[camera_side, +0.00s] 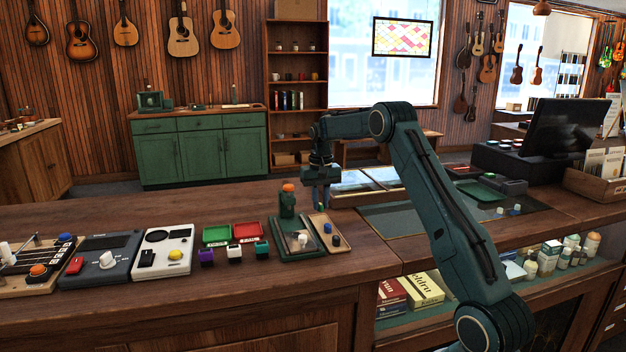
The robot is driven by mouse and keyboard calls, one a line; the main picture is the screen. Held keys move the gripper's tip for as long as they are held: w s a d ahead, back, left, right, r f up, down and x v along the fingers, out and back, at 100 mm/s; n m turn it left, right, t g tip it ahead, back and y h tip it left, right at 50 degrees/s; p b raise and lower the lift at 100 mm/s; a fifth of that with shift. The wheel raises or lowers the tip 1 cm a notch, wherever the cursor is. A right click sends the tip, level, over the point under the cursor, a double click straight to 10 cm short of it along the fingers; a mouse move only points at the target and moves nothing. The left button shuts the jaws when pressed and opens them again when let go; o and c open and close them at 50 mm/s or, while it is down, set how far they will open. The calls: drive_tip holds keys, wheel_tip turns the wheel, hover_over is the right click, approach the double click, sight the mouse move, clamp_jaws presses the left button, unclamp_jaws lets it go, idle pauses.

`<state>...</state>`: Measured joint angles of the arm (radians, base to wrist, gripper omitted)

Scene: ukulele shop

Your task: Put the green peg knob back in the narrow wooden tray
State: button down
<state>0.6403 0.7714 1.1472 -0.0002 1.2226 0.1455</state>
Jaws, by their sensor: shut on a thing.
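My gripper (321,207) points down above the far end of the narrow wooden tray (317,220). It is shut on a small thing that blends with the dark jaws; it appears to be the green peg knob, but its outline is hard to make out. The far end of the tray is partly behind the gripper.
A green stand with an orange top (288,190) is just left of the tray. The counter's front edge is near.

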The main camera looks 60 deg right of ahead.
sight(320, 204)
drive_tip(key=shift+f, duration=1.55)
drive_tip(key=shift+f, duration=0.2)
drive_tip(key=c, duration=1.3)
unclamp_jaws()
drive_tip(key=shift+c, duration=0.2)
drive_tip(key=shift+r, duration=0.15)
wheel_tip(320, 204, up, 12)
